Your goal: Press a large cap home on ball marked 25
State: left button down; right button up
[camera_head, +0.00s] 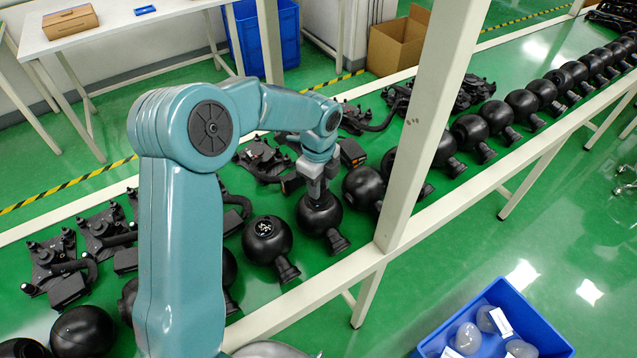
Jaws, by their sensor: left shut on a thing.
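A row of black balls with short necks lies on the green-topped bench. My left gripper (318,192) points down onto the top of one black ball (324,218) in the middle of the row. It is shut on a small dark thing at the ball's top, likely the large cap, which I can barely make out. I cannot tell whether the cap is seated or just above the ball. I cannot read the number 25 on any ball. My right gripper is not in view.
A pale upright post (432,120) stands just right of my left gripper. Black gimbal assemblies (105,235) line the bench behind the balls. A blue bin (545,335) with clear domes sits at the lower right. A cardboard box (398,42) stands at the back.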

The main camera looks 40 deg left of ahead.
pick_arm(q)
jog(key=shift+f, duration=0.2)
jog(key=shift+f+b, duration=0.3)
jog(key=shift+b, duration=0.05)
jog(key=shift+f, duration=0.35)
jog(key=c, duration=0.8)
grip_release()
jog(key=shift+c, duration=0.2)
jog(key=shift+r, duration=0.1)
notch_tip(320, 180, up, 16)
jog(key=shift+r, duration=0.15)
jog(key=shift+s+d, duration=0.1)
